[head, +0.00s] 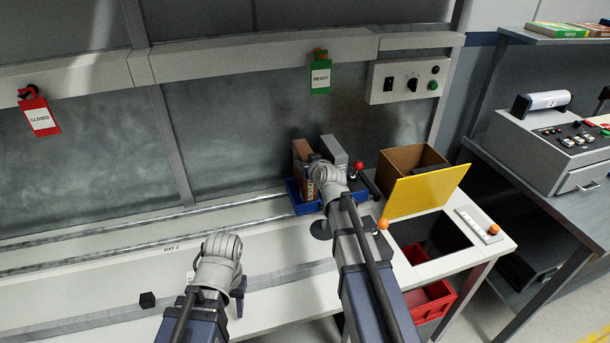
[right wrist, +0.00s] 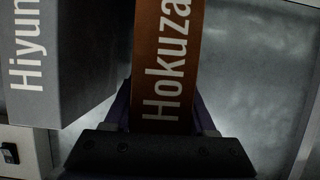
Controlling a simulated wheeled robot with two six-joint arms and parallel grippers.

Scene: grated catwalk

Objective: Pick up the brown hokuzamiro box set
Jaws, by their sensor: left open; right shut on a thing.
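The brown box (head: 301,150) stands upright at the blue tray on the bench; its label begins "Hokuza" in the right wrist view (right wrist: 167,60). My right gripper (right wrist: 165,122) is shut on it, one finger on each side. In the head view my right wrist hides this grip and part of the box. I cannot tell whether the box is clear of the tray floor. A grey box (head: 334,150) stands just right of it, lettered "Hiyun" in the right wrist view (right wrist: 55,70). My left gripper (head: 239,297) is open and empty over the front of the bench.
The blue tray (head: 298,203) stands near the back wall. To its right are a red-knobbed lever (head: 359,167), an open brown container (head: 402,160) and a yellow panel (head: 425,189). A small black cube (head: 147,299) lies front left. The left bench is mostly clear.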

